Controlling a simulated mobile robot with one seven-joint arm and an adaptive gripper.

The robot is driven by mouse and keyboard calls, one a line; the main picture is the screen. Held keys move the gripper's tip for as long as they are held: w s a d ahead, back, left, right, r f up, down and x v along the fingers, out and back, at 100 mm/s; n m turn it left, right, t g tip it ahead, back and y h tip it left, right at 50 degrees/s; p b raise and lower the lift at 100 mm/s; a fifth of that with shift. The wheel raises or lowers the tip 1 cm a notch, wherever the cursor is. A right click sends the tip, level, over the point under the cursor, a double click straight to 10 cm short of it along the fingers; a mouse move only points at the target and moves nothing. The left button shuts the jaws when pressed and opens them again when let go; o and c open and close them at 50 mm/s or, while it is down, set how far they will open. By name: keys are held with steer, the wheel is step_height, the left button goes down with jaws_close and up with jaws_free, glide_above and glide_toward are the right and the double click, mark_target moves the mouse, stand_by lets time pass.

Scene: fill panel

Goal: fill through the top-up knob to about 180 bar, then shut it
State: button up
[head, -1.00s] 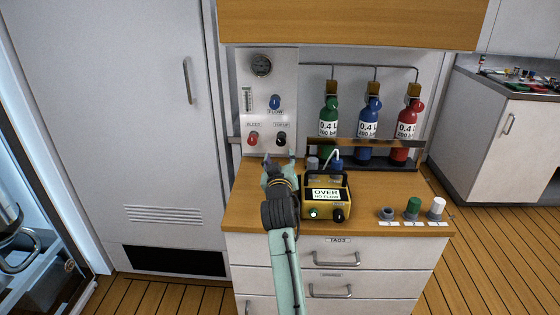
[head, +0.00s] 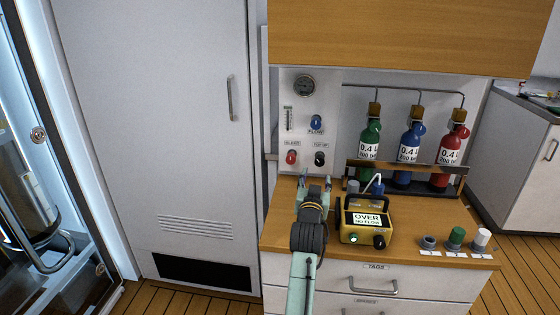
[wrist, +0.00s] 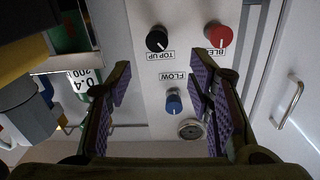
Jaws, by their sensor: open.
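The white fill panel (head: 335,110) stands upright at the back of the counter. Its black top-up knob (head: 320,158) is at the lower right, also seen in the wrist view (wrist: 157,39). The red bleed knob (head: 292,157) is beside it and the blue flow knob (head: 316,122) is above. A round gauge (head: 304,86) sits at the top; its reading is too small to tell. My gripper (head: 315,180) is open and empty in front of and below the panel. In the upside-down wrist view, the top-up, flow and bleed knobs show between or beyond the fingers, apart from them.
A yellow analyser (head: 366,205) reading "OVER NO FLOW" stands right of my arm. Green (head: 370,135), blue (head: 411,138) and red (head: 452,142) cylinders stand in a rack behind it. Several caps line the counter's (head: 285,226) right front. A tall locker (head: 150,120) is at left.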

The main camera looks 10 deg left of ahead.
mark_target(320, 162)
steer(key=shift+w+d+m, duration=0.15)
steer(key=shift+w+m, duration=0.15)
steer(key=w+p, duration=0.1)
steer(key=w, duration=0.2)
steer(key=w+p, duration=0.1)
steer(key=w, duration=0.2)
steer(key=w+p, duration=0.1)
steer(key=w, duration=0.3)
steer(key=shift+w+d+f, duration=0.1)
steer(key=shift+d, duration=0.15)
